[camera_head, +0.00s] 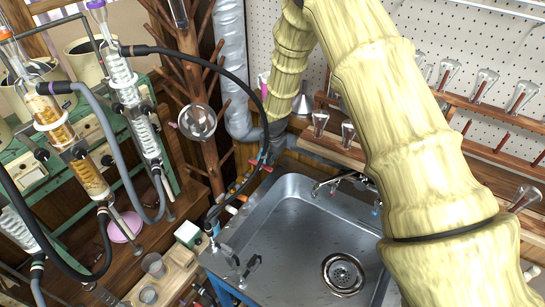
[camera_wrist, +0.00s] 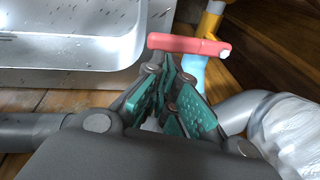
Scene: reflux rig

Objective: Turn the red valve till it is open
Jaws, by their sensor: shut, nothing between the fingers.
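The red valve (camera_wrist: 190,45) shows in the wrist view as a red bar handle lying crosswise, just beyond my fingertips. It sits by a yellow and light blue pipe (camera_wrist: 211,22) beside the sink. In the head view the red valve (camera_head: 261,163) is small, at the sink's back left corner. My gripper (camera_wrist: 173,84), with green finger pads, is shut and empty, close to the handle. I cannot tell whether the fingertips touch it. In the head view my arm comes down from above and its dark end is beside the valve; the fingers are too small to make out.
The metal sink (camera_head: 262,236) lies right of the valve, with a faucet (camera_head: 338,184) at its back edge. A silvery duct (camera_head: 232,75) stands close behind the valve. Glass condensers (camera_head: 123,85) with hoses stand at the left. A black hose (camera_head: 236,80) arches down toward the sink.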

